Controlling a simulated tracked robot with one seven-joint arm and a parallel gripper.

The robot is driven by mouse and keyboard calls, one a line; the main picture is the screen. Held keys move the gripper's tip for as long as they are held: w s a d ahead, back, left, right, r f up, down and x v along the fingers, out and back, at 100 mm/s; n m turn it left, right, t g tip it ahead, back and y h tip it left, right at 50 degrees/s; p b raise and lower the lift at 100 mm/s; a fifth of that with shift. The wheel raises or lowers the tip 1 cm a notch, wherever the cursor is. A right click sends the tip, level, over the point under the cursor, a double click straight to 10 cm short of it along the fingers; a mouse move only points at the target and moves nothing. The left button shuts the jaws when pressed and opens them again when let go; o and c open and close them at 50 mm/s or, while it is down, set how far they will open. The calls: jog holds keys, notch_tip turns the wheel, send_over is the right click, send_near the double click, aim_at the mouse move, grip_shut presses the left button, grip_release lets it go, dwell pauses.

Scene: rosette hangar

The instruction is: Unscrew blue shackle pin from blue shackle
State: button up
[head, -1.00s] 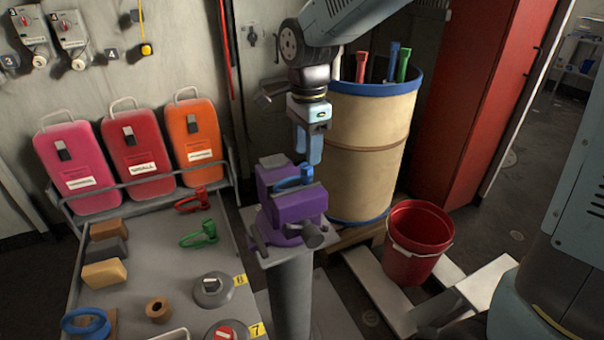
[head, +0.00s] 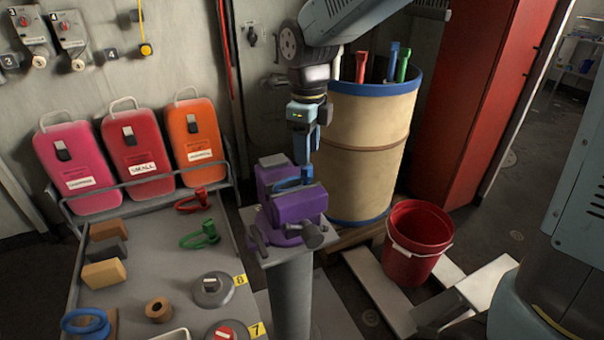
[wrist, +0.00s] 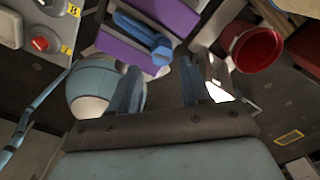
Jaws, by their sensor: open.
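The blue shackle (head: 290,184) sits in the jaws of a purple vise (head: 298,207) on a grey pedestal. The blue shackle pin cannot be told apart from the shackle in the head view. In the wrist view a blue rod-like part with a blunt end (wrist: 150,36), perhaps the pin, lies between the purple jaws, ahead of my fingers. My gripper (head: 304,160) points down just above the shackle. In the wrist view my gripper (wrist: 160,78) is open, with nothing between its two blue fingers. The blue part looks apart from the fingers.
A table (head: 150,250) at left holds red and green shackles (head: 200,236), blocks and round weights. A tan barrel (head: 368,150) stands close behind the vise. A red bucket (head: 418,243) is at right. The vise handle (head: 316,236) sticks out in front.

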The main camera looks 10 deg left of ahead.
aim_at(306, 171)
jog(key=shift+f, duration=0.1)
jog(key=shift+w+a+f, duration=0.1)
jog(key=shift+w+f, duration=0.05)
jog(key=shift+f, duration=0.8)
jog(key=shift+f, duration=0.15)
jog(key=shift+f, duration=0.85)
grip_shut()
